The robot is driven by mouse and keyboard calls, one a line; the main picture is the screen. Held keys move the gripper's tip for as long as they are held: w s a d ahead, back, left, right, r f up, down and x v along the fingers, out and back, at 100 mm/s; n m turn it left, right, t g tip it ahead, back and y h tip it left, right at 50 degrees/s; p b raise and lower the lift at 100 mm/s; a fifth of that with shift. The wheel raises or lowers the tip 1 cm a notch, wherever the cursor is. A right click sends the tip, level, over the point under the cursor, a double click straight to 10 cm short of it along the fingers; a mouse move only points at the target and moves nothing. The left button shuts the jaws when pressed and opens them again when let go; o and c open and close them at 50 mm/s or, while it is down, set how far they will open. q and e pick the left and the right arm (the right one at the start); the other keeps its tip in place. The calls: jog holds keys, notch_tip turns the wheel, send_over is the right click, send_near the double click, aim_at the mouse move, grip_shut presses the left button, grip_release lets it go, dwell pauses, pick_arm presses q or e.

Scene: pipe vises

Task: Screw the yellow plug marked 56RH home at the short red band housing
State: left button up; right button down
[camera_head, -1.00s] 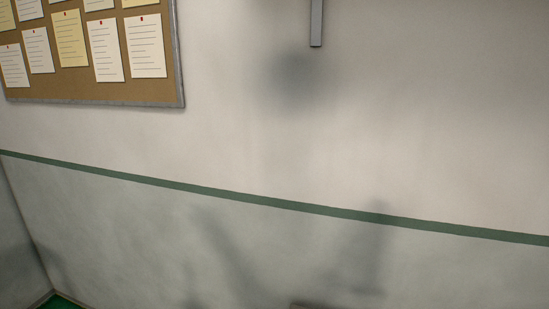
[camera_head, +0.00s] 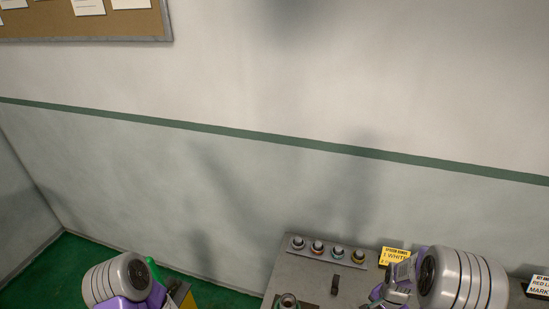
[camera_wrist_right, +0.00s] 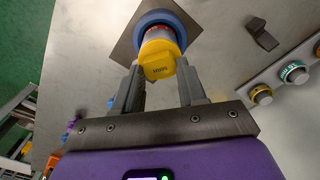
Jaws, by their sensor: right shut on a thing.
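In the right wrist view my right gripper (camera_wrist_right: 160,74) is shut on the yellow plug (camera_wrist_right: 159,61). Dark marking on its face appears upside down and is too small to read surely. The plug sits in line with a housing (camera_wrist_right: 155,20) that has a blue collar and a reddish band, on a grey square plate. How deep the plug is seated cannot be told. In the head view a housing top (camera_head: 288,300) shows at the bottom edge, its band out of frame. My left arm shows at lower left; its gripper fingers are not visible.
A rail with several coloured-ring plugs (camera_head: 328,250) stands at the bench's back; some also show in the right wrist view (camera_wrist_right: 292,72). A dark wedge-shaped piece (camera_wrist_right: 262,35) is near the housing. A yellow card (camera_head: 396,256) and another card (camera_head: 538,287) stand at the back right.

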dwell(0.3)
jog(key=c, duration=0.5)
grip_release()
jog(key=shift+c, duration=0.2)
